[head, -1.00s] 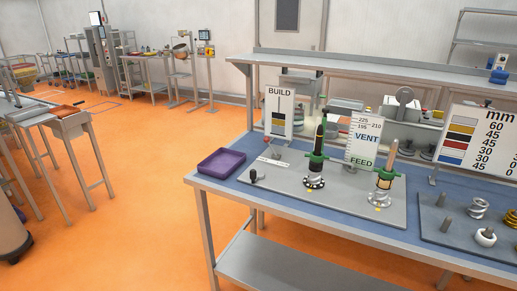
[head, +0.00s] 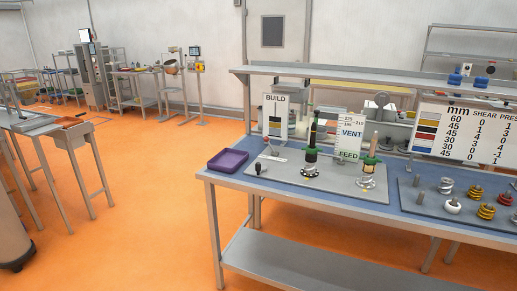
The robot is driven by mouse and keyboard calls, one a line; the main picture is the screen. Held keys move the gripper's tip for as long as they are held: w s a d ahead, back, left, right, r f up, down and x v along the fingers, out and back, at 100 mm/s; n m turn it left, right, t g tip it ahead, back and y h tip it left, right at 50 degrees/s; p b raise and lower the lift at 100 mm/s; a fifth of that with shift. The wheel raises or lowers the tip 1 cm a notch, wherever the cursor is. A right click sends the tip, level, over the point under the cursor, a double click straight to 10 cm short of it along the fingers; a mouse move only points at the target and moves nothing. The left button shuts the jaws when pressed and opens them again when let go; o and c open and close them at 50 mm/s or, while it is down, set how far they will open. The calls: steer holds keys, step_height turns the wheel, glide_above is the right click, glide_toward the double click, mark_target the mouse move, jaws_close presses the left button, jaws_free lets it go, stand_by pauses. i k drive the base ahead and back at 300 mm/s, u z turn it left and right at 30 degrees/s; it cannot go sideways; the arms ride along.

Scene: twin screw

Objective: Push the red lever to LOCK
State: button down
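The bench (head: 215,174) with the screw stations stands on the right in the head view. A small black-knobbed lever (head: 258,168) stands upright at the left end of the grey plate (head: 290,176). Two spring-and-screw columns stand on this plate: a dark left one (head: 312,150) with a green collar and a pale-topped right one (head: 370,160). A BUILD sign (head: 276,104) and a VENT/FEED sign (head: 349,138) stand behind. My gripper is not in view.
A purple tray (head: 228,160) lies at the bench's left corner. A second plate (head: 414,200) on the right holds several springs and posts, with a number chart (head: 462,130) behind. Another table (head: 45,130) stands at far left. Orange floor (head: 140,200) is clear between them.

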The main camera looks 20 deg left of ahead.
mark_target(266, 139)
steer(key=k, duration=0.4)
steer(key=u, duration=0.45)
steer(key=i, duration=1.05)
steer(key=u, duration=0.9)
steer(key=i, duration=0.95)
steer(key=u, duration=0.35)
steer(key=i, duration=0.95)
steer(key=u, duration=0.05)
